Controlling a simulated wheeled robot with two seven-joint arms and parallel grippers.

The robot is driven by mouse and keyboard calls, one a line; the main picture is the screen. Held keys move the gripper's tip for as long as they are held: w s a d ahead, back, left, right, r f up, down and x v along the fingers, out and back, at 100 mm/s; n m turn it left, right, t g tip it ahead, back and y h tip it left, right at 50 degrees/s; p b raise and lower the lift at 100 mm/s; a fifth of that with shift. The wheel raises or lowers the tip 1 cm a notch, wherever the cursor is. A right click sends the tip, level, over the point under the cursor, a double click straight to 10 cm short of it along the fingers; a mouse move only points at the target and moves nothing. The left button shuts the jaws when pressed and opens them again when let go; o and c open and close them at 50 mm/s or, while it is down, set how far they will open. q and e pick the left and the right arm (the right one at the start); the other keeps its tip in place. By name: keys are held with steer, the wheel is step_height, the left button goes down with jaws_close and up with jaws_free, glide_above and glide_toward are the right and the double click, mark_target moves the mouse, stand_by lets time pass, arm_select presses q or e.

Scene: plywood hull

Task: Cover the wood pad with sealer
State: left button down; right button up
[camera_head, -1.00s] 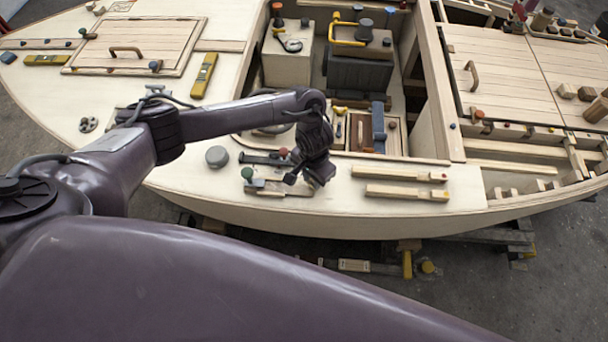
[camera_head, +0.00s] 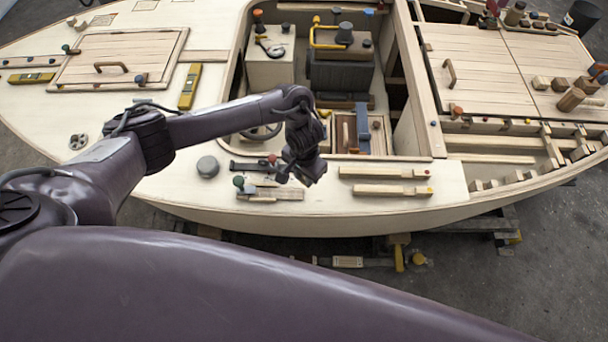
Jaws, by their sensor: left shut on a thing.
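My left gripper (camera_head: 290,176) reaches over the near side deck from the left, pointing down. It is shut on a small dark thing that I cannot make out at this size. A flat light wood piece (camera_head: 280,194), which may be the wood pad, lies on the deck just below and left of the gripper; I cannot tell whether they touch. Beside it are a green knob (camera_head: 239,181), a dark bar (camera_head: 248,167) and a red knob (camera_head: 272,158). No sealer coat can be made out on the wood. My right gripper is out of view.
Two wood strips (camera_head: 384,172) (camera_head: 392,190) lie on the deck to the right. A grey round lid (camera_head: 208,166) stands to the left. Behind is the open cockpit with a blue-handled tool (camera_head: 363,128). The deck edge is close in front.

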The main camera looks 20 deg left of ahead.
arm_select(q)
steer(key=shift+r, duration=0.95)
steer(key=shift+r, duration=1.5)
